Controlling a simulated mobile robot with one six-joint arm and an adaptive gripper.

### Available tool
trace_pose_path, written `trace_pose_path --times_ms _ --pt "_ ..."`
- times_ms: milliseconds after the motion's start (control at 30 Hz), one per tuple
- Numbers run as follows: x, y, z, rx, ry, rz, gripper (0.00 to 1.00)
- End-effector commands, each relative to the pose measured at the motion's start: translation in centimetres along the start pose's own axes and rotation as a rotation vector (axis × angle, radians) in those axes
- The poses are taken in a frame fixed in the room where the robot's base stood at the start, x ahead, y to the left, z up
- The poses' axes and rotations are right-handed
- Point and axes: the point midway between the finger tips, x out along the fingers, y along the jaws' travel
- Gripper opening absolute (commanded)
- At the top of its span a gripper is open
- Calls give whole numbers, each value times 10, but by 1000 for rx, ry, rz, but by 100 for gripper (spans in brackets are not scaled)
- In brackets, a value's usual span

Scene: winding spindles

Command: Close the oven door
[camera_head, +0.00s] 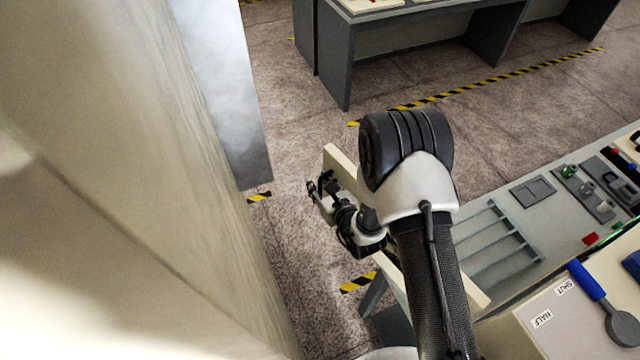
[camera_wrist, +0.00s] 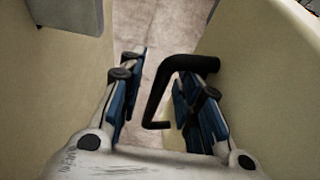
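The door is most likely the cream slab (camera_head: 339,163) seen nearly edge-on behind my arm in the head view; it stands open. In the wrist view a cream panel (camera_wrist: 262,80) on the right carries a bent black handle (camera_wrist: 163,88). My gripper (camera_head: 318,190) is at the far end of the slab. In the wrist view my gripper (camera_wrist: 158,85) is open, its blue-padded fingers apart. The handle lies between them, closer to the right finger. I cannot tell whether it touches that finger. My arm hides much of the slab in the head view.
A large cream wall (camera_head: 130,150) fills the left side, with a grey metallic panel (camera_head: 228,90) beyond it. A control console (camera_head: 530,220) with a blue-handled lever (camera_head: 588,282) is at right. A dark bench (camera_head: 400,40) stands behind. Open floor (camera_head: 300,120) lies between.

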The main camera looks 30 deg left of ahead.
Motion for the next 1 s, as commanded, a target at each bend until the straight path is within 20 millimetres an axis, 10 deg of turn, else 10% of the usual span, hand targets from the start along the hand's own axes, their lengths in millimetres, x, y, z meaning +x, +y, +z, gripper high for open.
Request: trace_pose_path --times_ms 600,1000 --pt "0 0 0 0 0 0 0" --pt "0 0 0 0 0 0 0"
